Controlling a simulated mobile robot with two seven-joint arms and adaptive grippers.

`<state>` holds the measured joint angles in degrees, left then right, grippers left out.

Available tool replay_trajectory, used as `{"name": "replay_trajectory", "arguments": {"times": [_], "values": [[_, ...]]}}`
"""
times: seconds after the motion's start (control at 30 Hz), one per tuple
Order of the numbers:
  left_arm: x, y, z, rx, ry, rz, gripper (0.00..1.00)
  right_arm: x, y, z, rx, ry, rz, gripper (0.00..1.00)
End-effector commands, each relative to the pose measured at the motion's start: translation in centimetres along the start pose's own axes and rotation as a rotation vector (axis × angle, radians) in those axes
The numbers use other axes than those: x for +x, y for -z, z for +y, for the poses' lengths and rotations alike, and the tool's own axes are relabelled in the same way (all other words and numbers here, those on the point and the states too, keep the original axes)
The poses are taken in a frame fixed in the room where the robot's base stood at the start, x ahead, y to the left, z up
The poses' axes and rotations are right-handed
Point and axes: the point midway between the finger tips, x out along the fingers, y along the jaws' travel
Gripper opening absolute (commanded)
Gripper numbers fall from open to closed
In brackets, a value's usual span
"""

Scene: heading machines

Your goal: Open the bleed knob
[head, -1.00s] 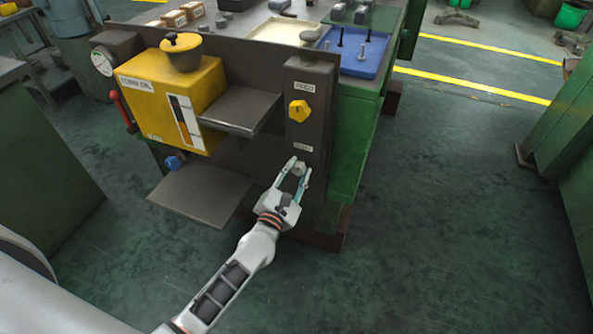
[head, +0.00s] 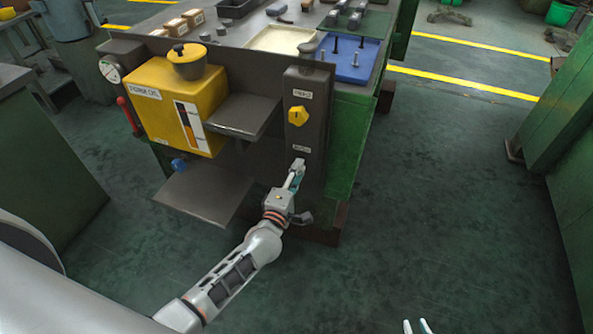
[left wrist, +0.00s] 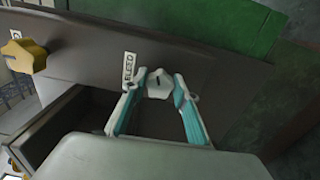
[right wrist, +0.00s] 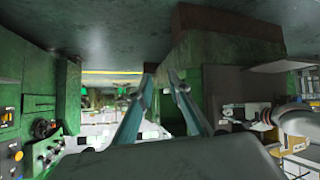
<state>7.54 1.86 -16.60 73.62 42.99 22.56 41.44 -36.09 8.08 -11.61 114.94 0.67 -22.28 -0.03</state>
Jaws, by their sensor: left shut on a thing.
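The bleed knob is a small pale grey lobed knob (left wrist: 158,84) beside a label reading BLEED, on the dark front panel. In the left wrist view it sits between the fingertips of my left gripper (left wrist: 160,78), which is shut on it. In the head view my left gripper (head: 297,172) reaches the lower part of the narrow upright panel, and its fingers mostly hide the knob. My right gripper (head: 417,326) shows only its fingertips at the bottom edge; in the right wrist view (right wrist: 161,80) its fingers are apart with nothing between them.
A yellow knob (head: 298,116) is above on the same panel. A yellow oil tank (head: 170,100), a dark shelf (head: 240,116) and a lower plate (head: 203,192) stand out to the left. A blue tray (head: 352,62) is on top.

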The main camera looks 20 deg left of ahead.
Motion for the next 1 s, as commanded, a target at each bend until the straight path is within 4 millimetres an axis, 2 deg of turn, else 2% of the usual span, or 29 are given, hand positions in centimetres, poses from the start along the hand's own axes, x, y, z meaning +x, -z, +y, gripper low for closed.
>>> {"name": "replay_trajectory", "arguments": {"times": [0.2, 0.5, 1.0], "values": [[0.04, -0.13, 0.12, 0.177, 0.000, -0.001, 0.07, -0.75, 0.31, -0.41, 0.008, 0.008, -0.003, 0.18], [-0.01, -0.14, -0.11, 0.340, 0.001, -0.002, 0.07, -0.86, 0.31, -0.41, 0.013, 0.010, -0.007, 0.18], [-0.05, -0.13, -0.30, 0.406, 0.002, -0.003, 0.07, -0.83, 0.79, -0.24, 0.015, 0.007, 0.001, 0.18]]}}
